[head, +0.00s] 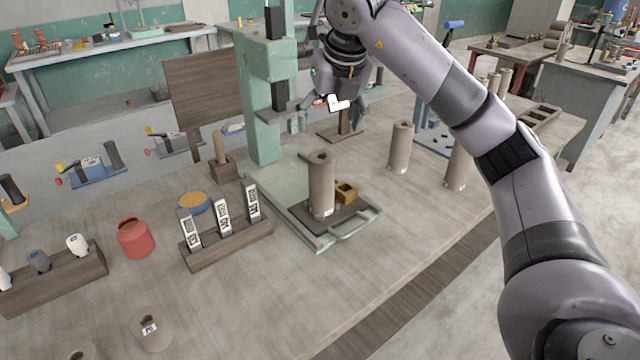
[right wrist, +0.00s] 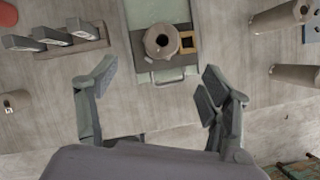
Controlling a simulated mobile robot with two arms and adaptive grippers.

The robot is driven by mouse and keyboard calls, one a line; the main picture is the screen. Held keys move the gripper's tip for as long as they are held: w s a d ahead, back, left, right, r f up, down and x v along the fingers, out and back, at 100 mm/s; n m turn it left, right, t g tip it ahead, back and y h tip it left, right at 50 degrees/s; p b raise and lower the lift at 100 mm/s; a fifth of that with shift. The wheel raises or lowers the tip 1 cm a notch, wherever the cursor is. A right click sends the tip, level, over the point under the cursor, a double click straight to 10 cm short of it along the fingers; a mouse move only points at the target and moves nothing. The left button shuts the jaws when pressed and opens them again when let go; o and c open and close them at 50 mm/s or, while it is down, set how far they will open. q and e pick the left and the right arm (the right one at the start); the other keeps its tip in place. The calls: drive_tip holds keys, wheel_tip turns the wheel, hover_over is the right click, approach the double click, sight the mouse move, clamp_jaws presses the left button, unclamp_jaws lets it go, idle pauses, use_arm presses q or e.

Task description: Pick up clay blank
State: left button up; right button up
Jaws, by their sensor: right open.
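A tall grey-brown clay blank (head: 321,185), a cylinder with a hole in its top, stands upright on a dark plate at the foot of the green press. It also shows from above in the right wrist view (right wrist: 160,43). Similar blanks (head: 400,148) (head: 459,166) stand to the right on the table. My right gripper (head: 340,98) hangs above the table near the press, higher than the blank and apart from it. In the right wrist view its two fingers (right wrist: 155,92) are spread with nothing between them. My left gripper is not in view.
The green press column (head: 262,110) stands close left of my right gripper. A small yellow-brown box (head: 346,191) touches or nearly touches the blank's right side. A wooden rack (head: 228,245) with labelled tools and a red jar (head: 135,238) stand left. The front table is mostly clear.

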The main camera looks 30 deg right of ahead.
sight(324, 157)
drive_tip(key=x, duration=0.7)
drive_tip(key=p+x, duration=0.1)
drive_tip(key=x, duration=0.3)
drive_tip(key=shift+w+d+f, duration=0.1)
drive_tip(key=shift+d+f, duration=0.2)
drive_tip(key=shift+d, duration=0.15)
drive_tip(key=p+x, duration=0.1)
drive_tip(key=x, duration=0.4)
drive_tip(key=shift+w+a+f, duration=0.1)
drive_tip(key=shift+w+f, duration=0.05)
drive_tip(key=shift+c, duration=0.5)
clamp_jaws()
